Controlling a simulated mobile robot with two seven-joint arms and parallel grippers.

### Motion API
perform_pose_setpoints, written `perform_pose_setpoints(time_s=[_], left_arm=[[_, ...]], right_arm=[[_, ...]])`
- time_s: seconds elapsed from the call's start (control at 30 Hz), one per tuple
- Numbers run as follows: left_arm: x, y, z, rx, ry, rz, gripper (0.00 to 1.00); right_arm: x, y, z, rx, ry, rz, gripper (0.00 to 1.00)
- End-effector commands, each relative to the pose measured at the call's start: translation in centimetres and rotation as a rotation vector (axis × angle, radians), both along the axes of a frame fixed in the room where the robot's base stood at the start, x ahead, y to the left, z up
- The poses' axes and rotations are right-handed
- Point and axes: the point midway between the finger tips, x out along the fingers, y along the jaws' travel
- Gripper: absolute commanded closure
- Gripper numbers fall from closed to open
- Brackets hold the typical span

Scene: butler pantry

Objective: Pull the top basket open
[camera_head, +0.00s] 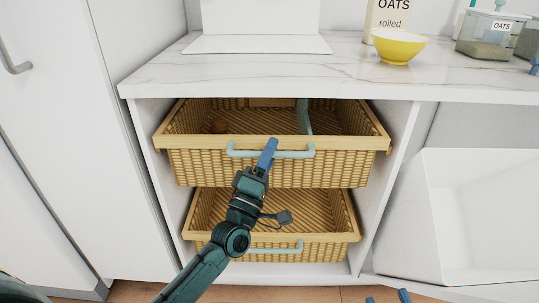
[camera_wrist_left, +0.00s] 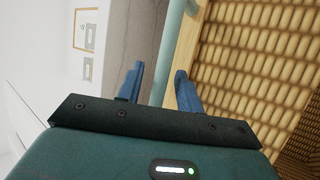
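The top basket (camera_head: 230,170) is a woven wicker drawer with a light wood rim. Its front stands out past the cabinet sides, and I can see into it. A pale teal bar handle (camera_head: 295,154) runs across its front. My left gripper (camera_head: 268,152) is at the middle of this handle. In the left wrist view the left gripper's blue fingers (camera_wrist_left: 159,70) are apart, with the handle (camera_wrist_left: 176,28) running between them and a gap beside it. The basket's rim (camera_wrist_left: 189,45) is close to one fingertip. My right gripper (camera_head: 387,297) shows only two separated blue fingertips at the bottom edge.
A lower wicker basket (camera_head: 215,238) with a similar handle sits below. The marble counter (camera_head: 165,72) above holds a yellow bowl (camera_head: 399,48), an oats box (camera_head: 390,14) and a clear oats container (camera_head: 488,36). A white open bin (camera_head: 475,215) stands to the right.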

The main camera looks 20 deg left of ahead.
Motion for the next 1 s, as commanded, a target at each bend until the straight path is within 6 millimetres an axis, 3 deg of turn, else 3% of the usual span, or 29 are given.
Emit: perform_pose_setpoints(time_s=[0.1,0.53,1.0], left_arm=[[-0.02,0.0,-0.01,0.0,0.0,0.0,0.66],[-0.05,0.0,-0.03,0.0,0.0,0.0,1.0],[-0.1,-0.02,-0.03,0.0,0.0,0.0,1.0]], right_arm=[[0.0,0.01,0.13,0.001,-0.003,0.001,0.64],[0.04,0.01,0.3,0.001,-0.007,0.001,0.64],[0.05,-0.01,0.32,0.0,-0.008,0.002,0.64]])
